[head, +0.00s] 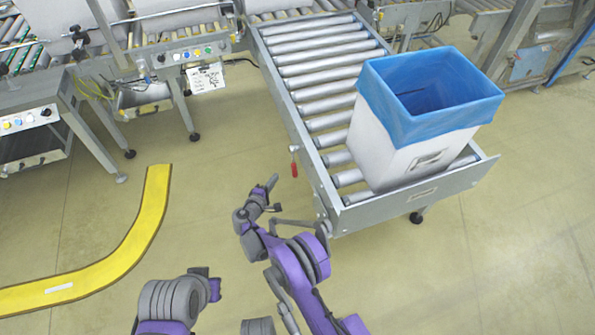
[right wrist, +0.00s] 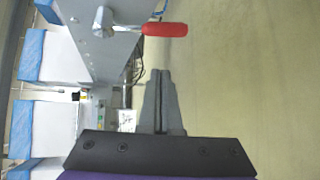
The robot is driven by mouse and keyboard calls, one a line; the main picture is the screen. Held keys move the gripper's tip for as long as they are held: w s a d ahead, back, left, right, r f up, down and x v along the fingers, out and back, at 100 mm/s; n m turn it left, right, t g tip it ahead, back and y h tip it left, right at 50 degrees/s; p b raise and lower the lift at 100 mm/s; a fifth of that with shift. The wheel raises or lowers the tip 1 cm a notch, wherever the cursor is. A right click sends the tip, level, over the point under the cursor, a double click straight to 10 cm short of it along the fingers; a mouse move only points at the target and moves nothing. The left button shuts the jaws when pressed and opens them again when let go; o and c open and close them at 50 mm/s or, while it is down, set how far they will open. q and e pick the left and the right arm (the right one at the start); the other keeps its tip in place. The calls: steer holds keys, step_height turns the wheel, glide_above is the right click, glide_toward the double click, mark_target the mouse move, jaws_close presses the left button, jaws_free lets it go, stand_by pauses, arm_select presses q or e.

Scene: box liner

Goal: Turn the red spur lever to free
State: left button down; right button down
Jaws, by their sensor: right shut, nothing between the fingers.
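The red spur lever (head: 294,169) is on the left side rail of the roller conveyor, near its front end. Its red grip hangs down towards the floor. In the right wrist view the red grip (right wrist: 165,29) sticks out to the right from a metal pivot (right wrist: 103,19) on the grey rail. My right gripper (head: 273,181) is just left of the lever and apart from it. In the right wrist view its fingers (right wrist: 158,74) are shut and empty, pointing towards the grip. My left gripper (head: 214,287) is low in the head view, away from the lever; its fingers are unclear.
A white box with a blue liner (head: 430,104) stands on the conveyor rollers (head: 317,67). The conveyor's end plate (head: 420,195) is at the front. A yellow curved floor strip (head: 140,228) lies at left. Control panels (head: 190,54) stand behind.

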steer(key=a+f+b+x, duration=0.1)
steer(key=b+x, duration=0.1)
steer(key=x, duration=0.9)
steer(key=shift+n, duration=0.4)
steer(key=shift+s+d+r+p, duration=0.25)
steer(key=shift+s+d, duration=0.1)
steer(key=shift+s, duration=0.3)
steer(key=shift+s+d+r+p, duration=0.25)
steer(key=shift+s+d, duration=0.05)
steer(key=shift+s, duration=0.4)
steer(key=shift+s+d+r+p, duration=0.25)
steer(key=shift+s+d, duration=0.1)
steer(key=shift+s, duration=0.3)
steer(key=shift+s, duration=0.1)
